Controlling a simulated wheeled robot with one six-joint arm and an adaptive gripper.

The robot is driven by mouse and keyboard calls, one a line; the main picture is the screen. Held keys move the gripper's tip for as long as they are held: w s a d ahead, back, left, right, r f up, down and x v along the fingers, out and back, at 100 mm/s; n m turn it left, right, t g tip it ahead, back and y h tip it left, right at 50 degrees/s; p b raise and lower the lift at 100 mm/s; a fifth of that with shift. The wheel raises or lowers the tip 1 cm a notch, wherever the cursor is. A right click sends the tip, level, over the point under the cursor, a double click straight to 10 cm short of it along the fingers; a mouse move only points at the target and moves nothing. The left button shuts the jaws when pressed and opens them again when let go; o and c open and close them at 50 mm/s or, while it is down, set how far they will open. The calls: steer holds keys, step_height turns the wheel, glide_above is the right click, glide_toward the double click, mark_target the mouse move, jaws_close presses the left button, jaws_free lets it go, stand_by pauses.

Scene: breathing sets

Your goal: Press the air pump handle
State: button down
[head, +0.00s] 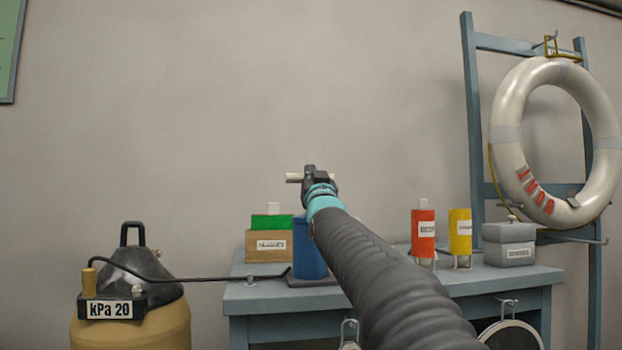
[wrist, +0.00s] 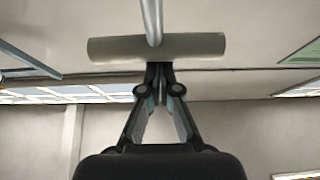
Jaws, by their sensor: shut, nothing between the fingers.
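The pump handle is a pale crossbar on a metal rod; the bar (wrist: 108,48) and the rod (wrist: 151,18) show in the wrist view. In the head view the bar's left end (head: 293,177) sticks out beside my gripper (head: 309,170). My gripper, which also shows in the wrist view (wrist: 158,70), is shut and empty. Its fingertips are at the middle of the bar; I cannot tell whether they touch it. The blue pump cylinder (head: 309,262) stands on the blue-grey table (head: 262,297), partly hidden by my arm, which also hides the rod in the head view.
A black hose (head: 205,279) runs from the pump to a yellow tank (head: 130,332) labelled "kPa 20". A cardboard box (head: 262,246), a red cylinder (head: 423,235), a yellow cylinder (head: 460,232) and a grey box (head: 509,247) stand on the table. A lifebuoy (head: 510,110) hangs at right.

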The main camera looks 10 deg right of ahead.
steer(key=b+v, duration=0.2)
steer(key=v, duration=0.7)
steer(key=shift+s+r+b, duration=0.2)
steer(key=shift+s+b, duration=0.2)
steer(key=shift+s, duration=0.2)
stand_by(0.8)
